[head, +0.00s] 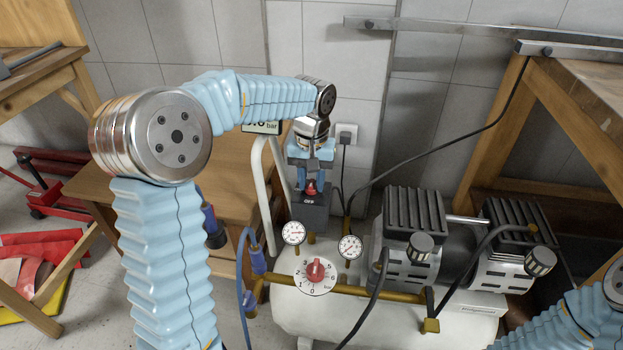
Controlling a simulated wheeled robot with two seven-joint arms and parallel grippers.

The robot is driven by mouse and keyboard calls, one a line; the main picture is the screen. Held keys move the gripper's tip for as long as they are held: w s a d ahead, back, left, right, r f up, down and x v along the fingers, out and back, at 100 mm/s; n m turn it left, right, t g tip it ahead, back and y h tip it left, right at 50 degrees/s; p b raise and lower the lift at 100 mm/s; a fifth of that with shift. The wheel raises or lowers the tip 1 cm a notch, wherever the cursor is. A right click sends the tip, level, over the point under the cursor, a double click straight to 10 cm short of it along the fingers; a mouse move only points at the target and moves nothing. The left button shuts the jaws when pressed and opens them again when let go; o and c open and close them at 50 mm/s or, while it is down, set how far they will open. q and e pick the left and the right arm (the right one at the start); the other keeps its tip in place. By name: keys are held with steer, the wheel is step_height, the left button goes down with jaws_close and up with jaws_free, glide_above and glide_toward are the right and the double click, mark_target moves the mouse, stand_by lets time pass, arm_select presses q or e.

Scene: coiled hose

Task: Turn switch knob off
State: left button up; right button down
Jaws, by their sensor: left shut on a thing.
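The red switch knob (310,189) sits on top of a dark switch box with an "OFF" label (309,201). The box is mounted on the white air compressor (340,316). My left gripper (311,180) points down from above and is shut on the red knob. Its fingers cover part of the knob, so its exact angle is hard to tell. My right arm shows only at the lower right edge, and its gripper is out of the picture.
Two small gauges (294,232) and a red regulator knob (316,270) with a numbered dial stand just in front of the switch box. A white handle (262,190) rises to its left. Motor blocks (413,235) and black hoses crowd the right. A wooden table (555,100) stands at right.

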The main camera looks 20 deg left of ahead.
mark_target(311, 183)
arm_select(q)
steer(key=o, duration=1.1)
steer(key=shift+c, duration=0.2)
step_height(311, 183, up, 14)
steer(key=p, duration=0.2)
steer(key=shift+f, duration=0.15)
